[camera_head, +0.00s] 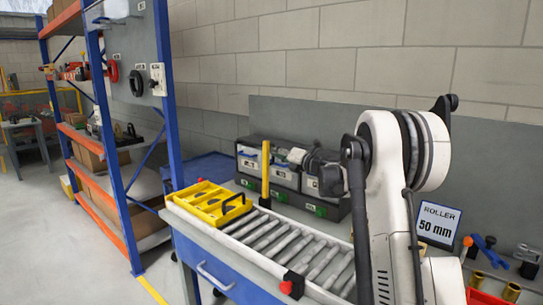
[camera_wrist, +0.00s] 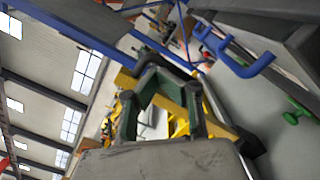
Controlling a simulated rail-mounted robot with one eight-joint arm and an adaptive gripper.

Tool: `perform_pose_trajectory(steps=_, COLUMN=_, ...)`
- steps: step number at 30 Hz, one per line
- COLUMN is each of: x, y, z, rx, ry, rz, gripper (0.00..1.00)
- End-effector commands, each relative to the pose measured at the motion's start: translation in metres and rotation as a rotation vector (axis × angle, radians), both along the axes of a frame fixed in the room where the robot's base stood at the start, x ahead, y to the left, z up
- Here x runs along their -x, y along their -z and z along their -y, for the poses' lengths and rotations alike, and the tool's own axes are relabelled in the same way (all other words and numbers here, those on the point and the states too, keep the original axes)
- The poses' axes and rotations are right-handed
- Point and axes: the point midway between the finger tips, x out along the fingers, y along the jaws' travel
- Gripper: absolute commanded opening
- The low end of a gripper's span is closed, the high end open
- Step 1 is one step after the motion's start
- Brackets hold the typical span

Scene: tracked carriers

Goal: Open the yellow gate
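A yellow upright bar (camera_head: 265,168), which looks like the gate, stands at the far side of the roller conveyor (camera_head: 300,247), just right of a yellow tray (camera_head: 207,201). My gripper (camera_head: 302,157) is to the right of the bar, in front of the grey cases, and looks apart from it. In the wrist view my gripper (camera_wrist: 168,82) shows dark fingers spread apart, with yellow parts visible between and behind them. I cannot tell there which yellow part is the bar and which is the tray.
Grey cases (camera_head: 325,208) with green latches stand behind the conveyor, close to my gripper. A red knob (camera_head: 286,287) sits on the near conveyor edge. A sign reading "ROLLER 50 mm" (camera_head: 437,225) stands at the right. A blue and orange shelf rack (camera_head: 128,215) is at the left.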

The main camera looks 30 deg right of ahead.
Motion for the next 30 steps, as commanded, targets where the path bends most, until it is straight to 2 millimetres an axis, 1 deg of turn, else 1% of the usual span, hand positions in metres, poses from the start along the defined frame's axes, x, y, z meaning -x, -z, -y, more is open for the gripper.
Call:
perform_pose_trajectory(steps=6, x=-0.002, y=0.001, z=0.005, rx=0.000, ry=0.001, rz=0.001, gripper=0.00)
perform_pose_trajectory(steps=20, x=-0.001, y=0.001, z=0.005, rx=0.000, ry=0.001, rz=0.001, gripper=0.00)
perform_pose_trajectory(steps=26, x=0.007, y=0.001, z=0.007, rx=0.000, ry=0.000, rz=0.000, gripper=0.00)
perform_pose_trajectory(steps=30, x=0.020, y=0.001, z=0.009, rx=0.000, ry=-0.004, rz=0.000, gripper=0.00)
